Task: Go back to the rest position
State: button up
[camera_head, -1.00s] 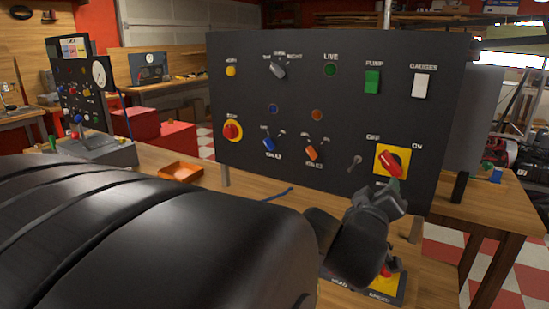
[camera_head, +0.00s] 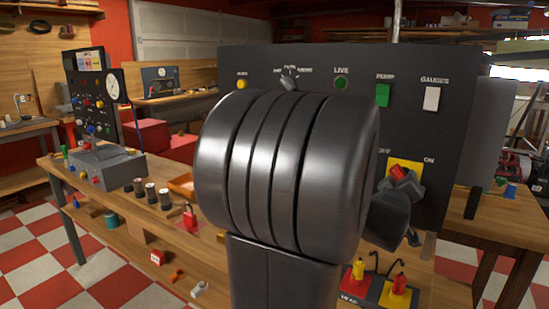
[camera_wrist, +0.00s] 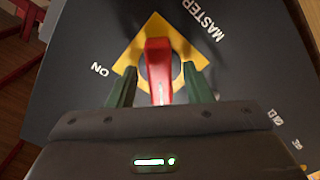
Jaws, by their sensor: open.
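The red rotary handle of the master switch (camera_wrist: 160,65) sits on a yellow plate (camera_wrist: 190,52) on the dark panel. In the head view the handle (camera_head: 399,172) shows at the panel's right, just above my wrist. My gripper (camera_wrist: 160,88) is open, with one green finger on each side of the handle. I cannot tell whether either finger touches it. In the head view my large arm link covers the middle of the panel (camera_head: 455,110), and my gripper's fingers are hard to make out.
A green pump switch (camera_head: 383,95) and a white gauges switch (camera_head: 431,98) sit above the handle. Red and yellow levers (camera_head: 397,284) stand below my wrist. A grey box (camera_head: 107,165) and small parts lie on the bench at left. Checkered floor at left is clear.

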jog(key=shift+w+d, duration=0.1)
jog(key=shift+w, duration=0.05)
jog(key=p+v, duration=0.1)
jog(key=v, duration=1.2)
jog(key=w+d+m+b, duration=0.1)
jog(key=w+d+m, duration=0.5)
jog(key=w, duration=0.5)
jog(key=shift+d+m, duration=0.35)
jog(key=shift+m, duration=0.45)
jog(key=shift+f, duration=0.1)
